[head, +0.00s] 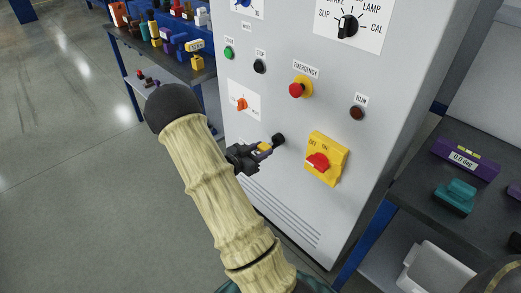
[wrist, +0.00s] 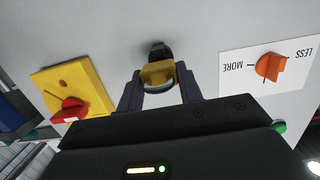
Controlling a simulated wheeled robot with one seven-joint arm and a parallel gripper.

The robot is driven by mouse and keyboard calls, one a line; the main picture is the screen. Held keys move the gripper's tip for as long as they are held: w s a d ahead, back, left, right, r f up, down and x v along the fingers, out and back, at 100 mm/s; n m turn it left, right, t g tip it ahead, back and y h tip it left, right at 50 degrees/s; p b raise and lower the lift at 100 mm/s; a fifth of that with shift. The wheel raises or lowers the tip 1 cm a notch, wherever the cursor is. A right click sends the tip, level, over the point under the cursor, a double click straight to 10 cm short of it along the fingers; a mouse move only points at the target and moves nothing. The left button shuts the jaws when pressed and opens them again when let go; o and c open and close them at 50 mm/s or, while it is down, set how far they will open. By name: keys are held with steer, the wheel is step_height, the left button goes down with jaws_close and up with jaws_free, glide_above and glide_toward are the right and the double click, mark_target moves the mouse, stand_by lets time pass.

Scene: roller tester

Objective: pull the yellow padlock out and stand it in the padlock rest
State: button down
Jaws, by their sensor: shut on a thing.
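The yellow padlock (wrist: 157,72) sits between the two fingers of my gripper (wrist: 159,86) in the wrist view, with its grey curved shackle toward my palm. My gripper is shut on it. A black fitting (wrist: 160,51) on the grey cabinet face lies just beyond the padlock; I cannot tell whether the padlock is still in it. In the head view my gripper (head: 261,149) is at the cabinet front with the small yellow padlock (head: 265,147) at its tips, beside the black fitting (head: 278,139). I cannot pick out the padlock rest for certain.
The yellow switch plate with a red handle (head: 318,162) is close right of my gripper. An orange knob (head: 241,104) and the emergency button (head: 296,90) are above. A cluttered bench (head: 157,57) stands at the back left, another bench (head: 440,220) at the right. Floor is clear left.

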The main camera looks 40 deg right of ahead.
mark_target(268, 145)
steer(key=shift+w+d, duration=0.1)
steer(key=shift+d, duration=1.65)
steer(key=c, duration=0.9)
jaws_free()
steer(key=shift+o, duration=0.2)
steer(key=s+a+r+p, duration=0.1)
steer(key=a+r+p, duration=0.1)
steer(key=a, duration=1.5)
steer(key=shift+r+p, duration=0.3)
steer(key=shift+p, duration=0.2)
